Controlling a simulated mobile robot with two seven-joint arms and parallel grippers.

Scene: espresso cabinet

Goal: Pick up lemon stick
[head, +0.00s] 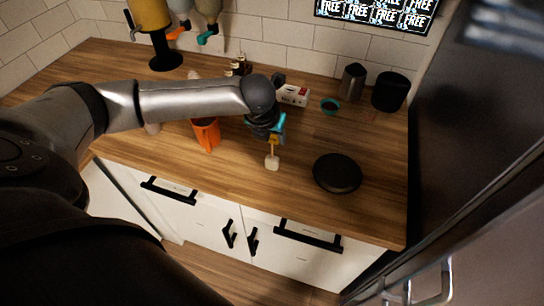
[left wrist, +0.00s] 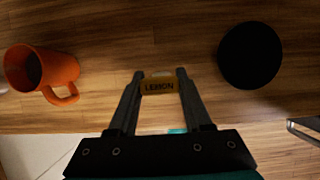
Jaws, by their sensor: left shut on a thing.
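The lemon stick is a small piece with a yellow-brown label reading "LEMON" (left wrist: 158,86) in the left wrist view, and a pale block at its lower end (head: 272,162) in the head view. My left gripper (left wrist: 159,76) is shut on it, with one finger on each side of the label. In the head view my left gripper (head: 274,138) points down over the wooden counter near its front edge. I cannot tell whether the pale end touches the counter. My right gripper is not in view.
An orange mug (head: 206,134) stands left of my left gripper, and a round black plate (head: 337,173) lies to its right. A white box (head: 293,95), a teal cup (head: 330,105), a metal pitcher (head: 352,81) and a black canister (head: 390,92) stand behind.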

